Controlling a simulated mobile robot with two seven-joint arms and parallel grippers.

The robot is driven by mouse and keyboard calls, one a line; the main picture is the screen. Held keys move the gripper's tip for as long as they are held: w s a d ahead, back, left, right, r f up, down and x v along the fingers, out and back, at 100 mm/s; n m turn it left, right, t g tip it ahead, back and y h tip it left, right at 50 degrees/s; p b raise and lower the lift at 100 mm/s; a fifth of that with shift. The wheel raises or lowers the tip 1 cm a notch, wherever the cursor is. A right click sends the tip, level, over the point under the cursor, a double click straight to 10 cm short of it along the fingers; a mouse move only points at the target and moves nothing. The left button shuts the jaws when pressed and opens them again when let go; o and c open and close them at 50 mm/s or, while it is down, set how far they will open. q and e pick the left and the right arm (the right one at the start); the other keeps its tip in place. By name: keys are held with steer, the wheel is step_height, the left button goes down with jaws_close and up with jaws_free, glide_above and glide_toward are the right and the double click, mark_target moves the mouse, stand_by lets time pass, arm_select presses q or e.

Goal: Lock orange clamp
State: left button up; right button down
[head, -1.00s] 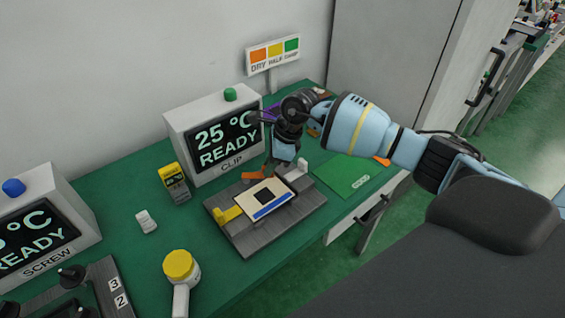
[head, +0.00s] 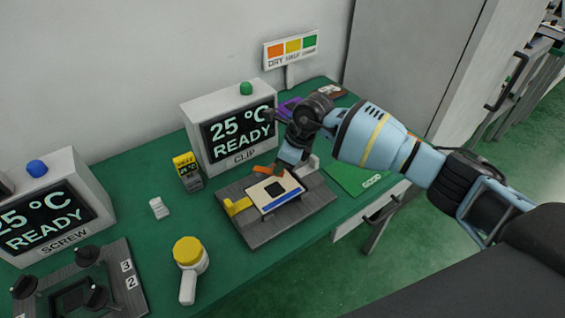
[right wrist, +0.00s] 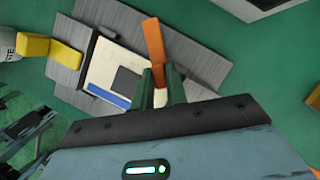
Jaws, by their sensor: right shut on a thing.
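The orange clamp (right wrist: 154,42) is a narrow orange lever at the edge of a grey fixture plate (head: 265,238). In the head view the clamp (head: 262,170) shows just beside my right gripper (head: 280,168). My right gripper (right wrist: 160,78) is shut on the lever's lower end, its dark green fingers on either side of it. A pale card with a dark square and blue strip (head: 282,201) lies on the plate. A yellow clamp (head: 237,206) sits at the plate's left side, and a whitish block (head: 314,163) at its right. My left gripper is out of view.
Behind the plate stands the CLIP display box (head: 192,103). A small yellow-topped meter (head: 187,170), a white piece (head: 159,208) and a yellow-lidded container (head: 188,252) are to the left. A green GOOD mat (head: 357,177) lies to the right.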

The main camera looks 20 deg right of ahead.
steer(key=c, duration=1.4)
jaws_free()
steer(key=v, duration=0.8)
steer(key=shift+f, duration=0.1)
